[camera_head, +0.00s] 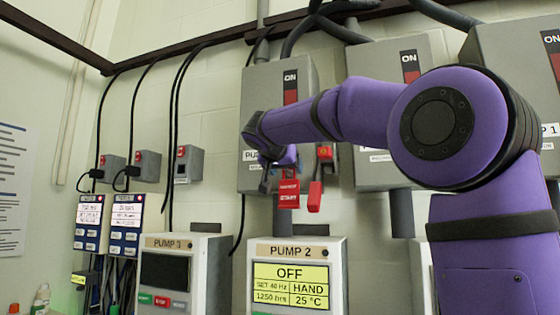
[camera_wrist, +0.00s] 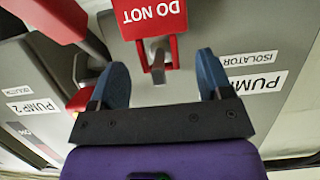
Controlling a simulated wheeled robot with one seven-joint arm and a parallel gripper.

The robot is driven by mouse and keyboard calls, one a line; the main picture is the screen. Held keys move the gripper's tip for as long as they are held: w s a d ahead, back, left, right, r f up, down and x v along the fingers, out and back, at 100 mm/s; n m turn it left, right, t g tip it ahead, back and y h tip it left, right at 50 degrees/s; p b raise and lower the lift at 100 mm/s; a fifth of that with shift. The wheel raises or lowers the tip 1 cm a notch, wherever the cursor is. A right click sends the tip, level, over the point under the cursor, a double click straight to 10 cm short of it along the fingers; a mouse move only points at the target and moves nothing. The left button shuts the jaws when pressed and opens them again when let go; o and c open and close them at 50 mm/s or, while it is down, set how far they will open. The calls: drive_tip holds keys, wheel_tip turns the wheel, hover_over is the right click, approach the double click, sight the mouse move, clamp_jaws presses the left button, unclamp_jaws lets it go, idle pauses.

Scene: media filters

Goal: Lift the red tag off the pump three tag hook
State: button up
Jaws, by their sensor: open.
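The red tag (camera_wrist: 150,17), with white "DO NOT" lettering upside down, hangs at a small metal hook (camera_wrist: 157,68) in the wrist view. In the head view the red tag (camera_head: 289,194) hangs just below my gripper (camera_head: 283,165), in front of the left grey isolator box. My gripper also shows in the wrist view (camera_wrist: 161,70), its two blue fingers open and spread to either side of the hook. Nothing is held between them.
The pump 2 isolator (camera_head: 375,120) stands farther right. Below are the PUMP 3 panel (camera_head: 180,242) and the PUMP 2 panel (camera_head: 298,250), whose screen reads "OFF".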

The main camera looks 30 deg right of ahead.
drive_tip(key=shift+x, duration=1.15)
drive_tip(key=shift+c, duration=0.2)
drive_tip(key=c, duration=1.2)
drive_tip(key=shift+c, duration=0.2)
drive_tip(key=shift+r, duration=0.65)
drive_tip(key=shift+s, duration=0.15)
drive_tip(key=v, duration=0.4)
drive_tip(key=shift+a+f, duration=0.15)
drive_tip(key=shift+f, duration=0.05)
